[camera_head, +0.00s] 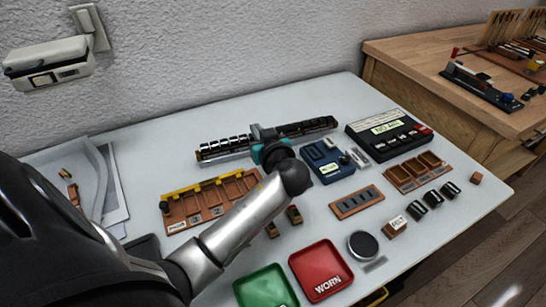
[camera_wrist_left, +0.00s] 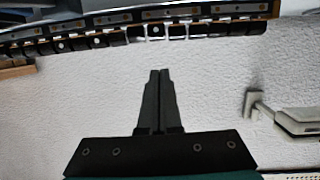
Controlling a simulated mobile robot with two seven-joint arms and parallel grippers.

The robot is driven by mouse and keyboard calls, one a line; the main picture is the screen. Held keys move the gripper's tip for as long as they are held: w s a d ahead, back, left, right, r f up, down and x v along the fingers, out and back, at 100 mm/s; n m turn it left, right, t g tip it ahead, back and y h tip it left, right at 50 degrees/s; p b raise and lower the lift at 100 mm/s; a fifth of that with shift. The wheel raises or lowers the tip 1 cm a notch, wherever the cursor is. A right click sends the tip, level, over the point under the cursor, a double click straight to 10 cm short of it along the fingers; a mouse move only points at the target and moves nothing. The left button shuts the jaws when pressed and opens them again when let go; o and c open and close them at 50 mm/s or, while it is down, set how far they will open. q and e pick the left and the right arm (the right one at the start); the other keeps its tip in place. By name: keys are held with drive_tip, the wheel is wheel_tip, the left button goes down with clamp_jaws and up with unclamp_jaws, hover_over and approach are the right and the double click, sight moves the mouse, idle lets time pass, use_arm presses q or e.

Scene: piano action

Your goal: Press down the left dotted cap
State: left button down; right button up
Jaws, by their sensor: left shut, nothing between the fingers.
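A long rail (camera_head: 297,129) with a row of black caps lies along the back of the table. It also spans the top of the left wrist view (camera_wrist_left: 215,13), where several black caps (camera_wrist_left: 113,39) hang along it. Small white dots show on some caps, one near the middle (camera_wrist_left: 155,30) and another further left (camera_wrist_left: 97,43). In the head view my left gripper (camera_head: 257,131) is over the middle of the rail and hides part of it. In the left wrist view its fingers (camera_wrist_left: 158,72) are shut together and empty, apart from the caps. My right gripper is not in view.
A blue box (camera_head: 340,172) and a dark console (camera_head: 388,133) stand right of my left gripper. An orange-brown tray (camera_head: 178,207) lies left of my arm. Green (camera_head: 265,290) and red (camera_head: 320,270) trays are at the front. The wall rises behind the rail.

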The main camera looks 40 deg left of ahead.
use_arm(q)
drive_tip(key=s+d+p, duration=0.1)
drive_tip(key=s+d, duration=0.4)
drive_tip(key=d, duration=0.3)
drive_tip(key=shift+s+d+r, duration=0.2)
drive_tip(key=shift+s, duration=0.1)
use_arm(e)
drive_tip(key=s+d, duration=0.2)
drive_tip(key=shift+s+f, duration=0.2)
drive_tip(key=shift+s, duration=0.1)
use_arm(q)
drive_tip(key=shift+r, duration=0.1)
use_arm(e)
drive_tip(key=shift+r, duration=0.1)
